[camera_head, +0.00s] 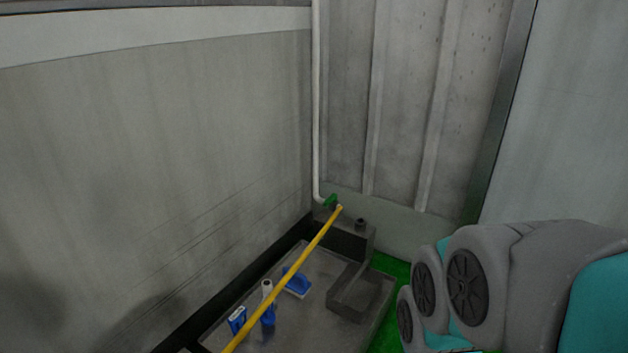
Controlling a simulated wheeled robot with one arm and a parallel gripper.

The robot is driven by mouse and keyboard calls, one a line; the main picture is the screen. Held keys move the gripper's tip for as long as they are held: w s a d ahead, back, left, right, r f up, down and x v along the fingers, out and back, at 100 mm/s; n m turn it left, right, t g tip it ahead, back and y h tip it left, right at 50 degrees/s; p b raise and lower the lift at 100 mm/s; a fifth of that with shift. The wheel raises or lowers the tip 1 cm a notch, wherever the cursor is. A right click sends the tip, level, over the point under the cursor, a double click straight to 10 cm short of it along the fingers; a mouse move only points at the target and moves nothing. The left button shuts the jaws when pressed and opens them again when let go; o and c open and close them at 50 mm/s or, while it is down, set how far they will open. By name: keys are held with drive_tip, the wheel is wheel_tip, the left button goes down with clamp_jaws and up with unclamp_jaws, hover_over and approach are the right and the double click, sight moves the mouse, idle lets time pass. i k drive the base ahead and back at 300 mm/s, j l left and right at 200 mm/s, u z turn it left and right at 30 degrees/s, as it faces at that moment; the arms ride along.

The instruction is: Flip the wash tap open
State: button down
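The wash tap appears to be the small green fitting (330,201) at the lower end of a white pipe (317,110) in the corner. It is small and partly hidden by the upper end of a yellow rod or hose (285,272), so I cannot tell how its handle is set. I cannot tell whether the yellow piece joins the tap or only passes in front of it. My arm shows at the lower right, grey and teal, well to the right of the tap. My gripper is not in view.
Below the tap lies a grey tray or basin (340,270) with a raised block. Blue items (295,281) and a blue-and-white bottle (267,302) rest in it. Green floor (392,266) shows beside it. A grey wall (150,150) stands left and ribbed panels (400,100) behind.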

sight(332, 198)
drive_tip(key=i+l, duration=0.1)
drive_tip(key=l, duration=0.35)
drive_tip(key=i+l, duration=0.1)
drive_tip(key=l, duration=0.35)
drive_tip(key=i+l, duration=0.1)
drive_tip(key=l, duration=0.35)
drive_tip(key=i+l, duration=0.3)
drive_tip(key=i, duration=0.25)
drive_tip(key=i+l, duration=0.25)
drive_tip(key=i, duration=0.3)
drive_tip(key=i+l+u, duration=0.1)
drive_tip(key=i+l, duration=0.2)
drive_tip(key=i, duration=0.6)
